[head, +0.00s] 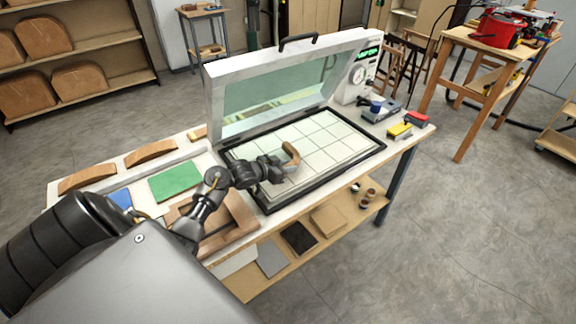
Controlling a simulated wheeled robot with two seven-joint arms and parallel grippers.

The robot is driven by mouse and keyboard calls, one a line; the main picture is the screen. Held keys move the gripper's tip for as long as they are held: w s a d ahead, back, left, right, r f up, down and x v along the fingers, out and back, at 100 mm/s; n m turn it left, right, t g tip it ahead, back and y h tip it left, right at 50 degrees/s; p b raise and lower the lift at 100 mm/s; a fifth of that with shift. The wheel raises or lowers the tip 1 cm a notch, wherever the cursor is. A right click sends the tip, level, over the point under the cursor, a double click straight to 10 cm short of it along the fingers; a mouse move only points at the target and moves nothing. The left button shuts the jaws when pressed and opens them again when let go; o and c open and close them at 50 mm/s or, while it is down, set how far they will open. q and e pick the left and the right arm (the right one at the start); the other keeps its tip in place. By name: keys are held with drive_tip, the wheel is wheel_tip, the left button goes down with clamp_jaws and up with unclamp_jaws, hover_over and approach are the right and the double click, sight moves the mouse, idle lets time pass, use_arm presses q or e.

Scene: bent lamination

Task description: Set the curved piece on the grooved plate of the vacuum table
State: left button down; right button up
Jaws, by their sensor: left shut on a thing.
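The grooved plate (330,145) is pale, marked off in squares, with a black frame, and lies on the vacuum table. Its framed clear lid (283,88) stands raised along the back edge. My left gripper (282,168) is shut on a curved brown wooden piece (292,155). The piece shows over the left part of the plate, its bend to the right. Whether it touches the plate I cannot tell. The gripper hides part of the piece and of the plate's left side. My right gripper is not in view.
Two more curved wooden pieces (151,153) lie at the bench's left end, by a green sheet (175,181). A wooden frame (240,214) lies at the front. Yellow (399,131) and red blocks (416,119) sit right of the plate. The plate's right part is clear.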

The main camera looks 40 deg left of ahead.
use_arm(q)
drive_tip(key=shift+f, duration=0.15)
drive_tip(key=shift+s+f+b, duration=0.1)
drive_tip(key=shift+f+b, duration=0.25)
drive_tip(key=shift+f, duration=0.1)
drive_tip(key=shift+d, duration=0.1)
drive_tip(key=c, duration=1.2)
unclamp_jaws()
drive_tip(key=shift+s+f, duration=0.1)
drive_tip(key=shift+d, duration=0.1)
drive_tip(key=shift+r+p, duration=0.3)
drive_tip(key=shift+r, duration=0.15)
drive_tip(key=shift+s+a+r, duration=0.15)
drive_tip(key=shift+s+a, duration=0.05)
drive_tip(key=shift+s, duration=0.1)
drive_tip(key=v, duration=1.1)
drive_tip(key=shift+r+b, duration=0.3)
drive_tip(key=shift+b, duration=0.1)
